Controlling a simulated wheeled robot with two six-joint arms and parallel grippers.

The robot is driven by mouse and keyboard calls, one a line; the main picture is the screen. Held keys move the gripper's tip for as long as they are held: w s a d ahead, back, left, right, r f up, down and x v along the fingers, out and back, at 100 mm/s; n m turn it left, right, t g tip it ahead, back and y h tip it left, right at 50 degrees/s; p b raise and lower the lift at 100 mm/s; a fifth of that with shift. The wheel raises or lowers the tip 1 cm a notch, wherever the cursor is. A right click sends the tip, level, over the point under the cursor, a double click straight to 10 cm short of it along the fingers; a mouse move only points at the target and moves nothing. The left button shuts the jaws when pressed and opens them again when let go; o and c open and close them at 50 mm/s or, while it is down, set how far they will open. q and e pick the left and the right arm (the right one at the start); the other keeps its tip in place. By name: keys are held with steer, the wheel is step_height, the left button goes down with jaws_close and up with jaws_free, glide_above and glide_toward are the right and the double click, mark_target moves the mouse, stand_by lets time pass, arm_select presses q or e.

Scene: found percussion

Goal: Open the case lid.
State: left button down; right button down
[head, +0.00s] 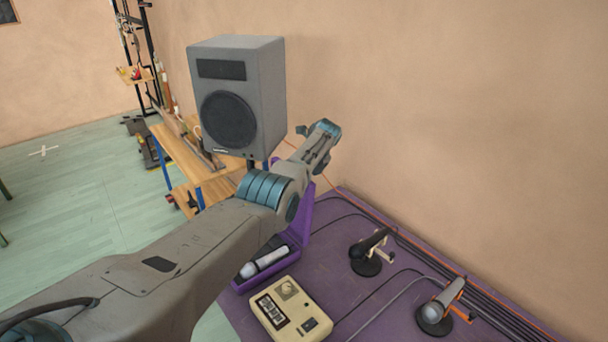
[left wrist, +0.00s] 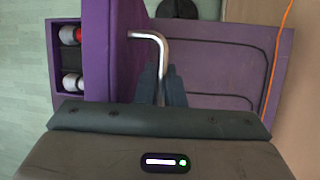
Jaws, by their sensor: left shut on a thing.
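The purple case (head: 285,262) sits on the purple table with its tray open at the top, and a microphone (head: 265,262) lies inside. Its purple lid (head: 306,212) stands raised along the tray's far right side, partly hidden by my arm. In the left wrist view, the lid (left wrist: 108,52) is seen steeply from above beside the open tray (left wrist: 55,68). A bent silver handle (left wrist: 162,52) reaches out from the lid. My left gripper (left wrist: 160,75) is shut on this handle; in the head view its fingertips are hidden. My right gripper is not in view.
A cream box (head: 290,308) stands in front of the case. A large grey speaker (head: 238,95) stands close behind my left arm. A wall rises behind the table.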

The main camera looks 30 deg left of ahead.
arm_select(q)
steer(key=shift+a, duration=0.1)
steer(key=c, duration=1.8)
jaws_free()
steer(key=shift+r, duration=0.1)
steer(key=shift+r, duration=0.25)
steer(key=shift+p+v, duration=0.45)
steer(key=shift+v, duration=0.7)
steer(key=b+v, duration=0.2)
steer(key=v, duration=0.6)
